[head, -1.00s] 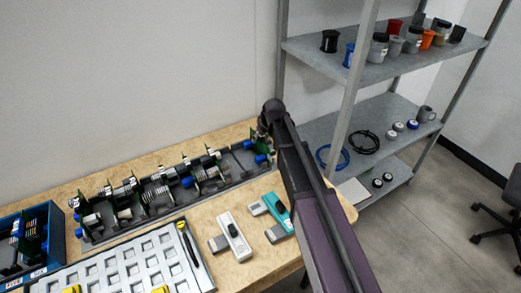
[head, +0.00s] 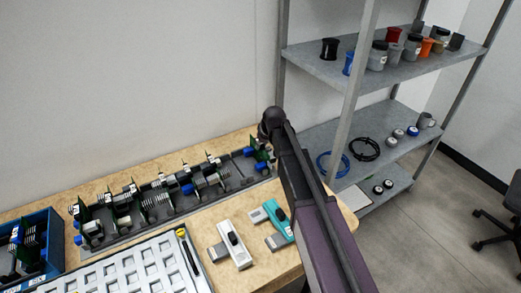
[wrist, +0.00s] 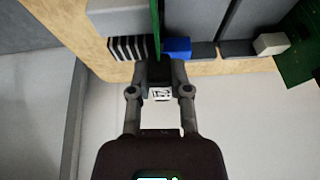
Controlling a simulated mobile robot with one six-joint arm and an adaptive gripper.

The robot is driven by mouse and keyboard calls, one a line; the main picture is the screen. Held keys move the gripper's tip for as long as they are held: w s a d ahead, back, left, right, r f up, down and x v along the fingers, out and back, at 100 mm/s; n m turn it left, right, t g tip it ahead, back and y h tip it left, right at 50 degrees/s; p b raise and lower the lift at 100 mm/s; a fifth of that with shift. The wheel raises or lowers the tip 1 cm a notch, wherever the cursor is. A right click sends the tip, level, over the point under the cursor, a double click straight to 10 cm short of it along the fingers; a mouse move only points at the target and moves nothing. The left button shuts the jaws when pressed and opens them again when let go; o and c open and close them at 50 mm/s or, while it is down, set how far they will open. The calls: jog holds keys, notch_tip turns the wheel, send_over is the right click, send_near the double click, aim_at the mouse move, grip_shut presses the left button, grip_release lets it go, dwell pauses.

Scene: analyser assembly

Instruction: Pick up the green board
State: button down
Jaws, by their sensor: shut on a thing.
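The green board (wrist: 155,28) shows as a thin upright green edge in the wrist view. My gripper (wrist: 159,72) is shut on its lower part in that view, with a small black-and-white marker between the fingers. In the head view, green boards (head: 262,146) stand at the right end of the long dark rack (head: 235,183), beside the end of my arm. My arm hides the gripper there, so I cannot tell which of these boards is held or whether it is clear of the rack.
A second green board (wrist: 298,52) lies at the right of the wrist view. In the head view, a white tool (head: 232,244) and a teal tool (head: 274,220) lie in front of the rack. A blue bin (head: 50,235) and a tray (head: 125,272) are at left. Metal shelving (head: 350,72) stands at right.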

jog(key=shift+r, duration=0.1)
notch_tip(320, 180, up, 10)
jog(key=p, duration=1)
dwell(0.7)
jog(key=shift+r+p, duration=2.05)
jog(key=shift+p, duration=0.05)
